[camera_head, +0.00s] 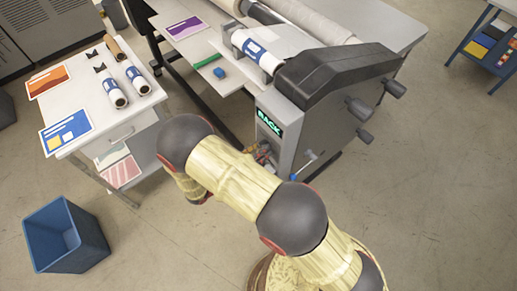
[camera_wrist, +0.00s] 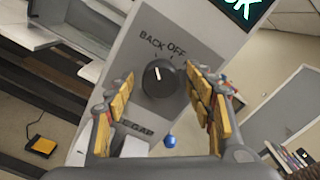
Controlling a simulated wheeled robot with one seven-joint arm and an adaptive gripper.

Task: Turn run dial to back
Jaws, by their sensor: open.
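The run dial (camera_wrist: 161,79) is a round black knob on the laminator's grey panel in the wrist view. Its white mark points up and slightly left, toward the printed BACK label (camera_wrist: 152,43); the OFF label (camera_wrist: 177,51) is to its upper right. My gripper (camera_wrist: 160,76) is open, one finger on each side of the dial. I cannot tell whether the fingers touch it. In the head view the laminator's lit display (camera_head: 269,124) reads BACK in green, and the dial is hidden by my gripper and arm.
A blue knob (camera_wrist: 169,141) sits below the dial near a GAP label. Dark handles (camera_head: 360,108) stick out from the laminator's right side. A white side table (camera_head: 118,125) with rolls and prints stands left, and a blue bin (camera_head: 65,236) is on the floor.

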